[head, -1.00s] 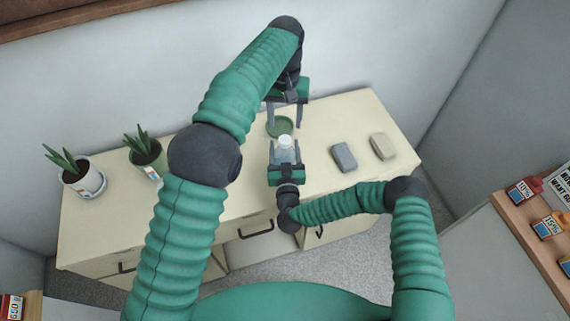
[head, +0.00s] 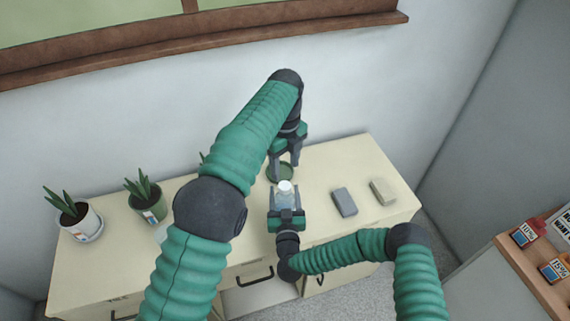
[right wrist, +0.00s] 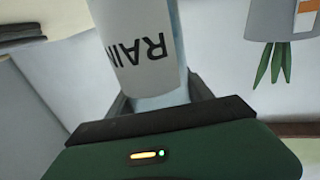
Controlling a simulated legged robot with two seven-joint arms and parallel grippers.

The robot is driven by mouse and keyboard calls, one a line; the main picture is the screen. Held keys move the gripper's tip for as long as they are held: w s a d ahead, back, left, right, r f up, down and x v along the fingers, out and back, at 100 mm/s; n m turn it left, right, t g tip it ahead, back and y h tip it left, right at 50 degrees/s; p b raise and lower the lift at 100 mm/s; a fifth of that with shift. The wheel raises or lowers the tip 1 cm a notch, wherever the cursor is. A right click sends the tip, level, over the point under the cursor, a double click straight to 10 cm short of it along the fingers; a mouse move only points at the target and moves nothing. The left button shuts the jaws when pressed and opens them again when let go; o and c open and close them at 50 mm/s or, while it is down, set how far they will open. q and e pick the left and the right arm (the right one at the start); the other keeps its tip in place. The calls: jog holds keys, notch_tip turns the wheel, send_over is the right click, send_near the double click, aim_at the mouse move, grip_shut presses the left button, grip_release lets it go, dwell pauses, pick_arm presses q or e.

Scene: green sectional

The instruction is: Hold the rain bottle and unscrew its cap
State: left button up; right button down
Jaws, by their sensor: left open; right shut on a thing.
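The rain bottle (head: 284,197) is a clear bottle with a white cap (head: 285,186), upright in the head view. My right gripper (head: 286,206) is shut on its body from the front. In the right wrist view the bottle (right wrist: 143,45) fills the space between the fingers, and its white label reads RAIN. The cap is out of that view. My left gripper (head: 284,172) is open and points down, just behind and above the cap. Its fingers appear apart from the cap, and nothing shows between them.
A green saucer (head: 281,173) lies on the cream cabinet top (head: 330,165) behind the bottle. A grey block (head: 344,202) and a beige block (head: 382,191) lie to the right. Potted plants (head: 146,196) stand at the left. My left arm hides part of the top.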

aim_at(285, 185)
pick_arm(q)
jog(key=m, duration=0.4)
jog(key=shift+m, duration=0.4)
jog(key=shift+f, duration=0.3)
notch_tip(285, 185, down, 8)
jog(key=shift+r, duration=0.25)
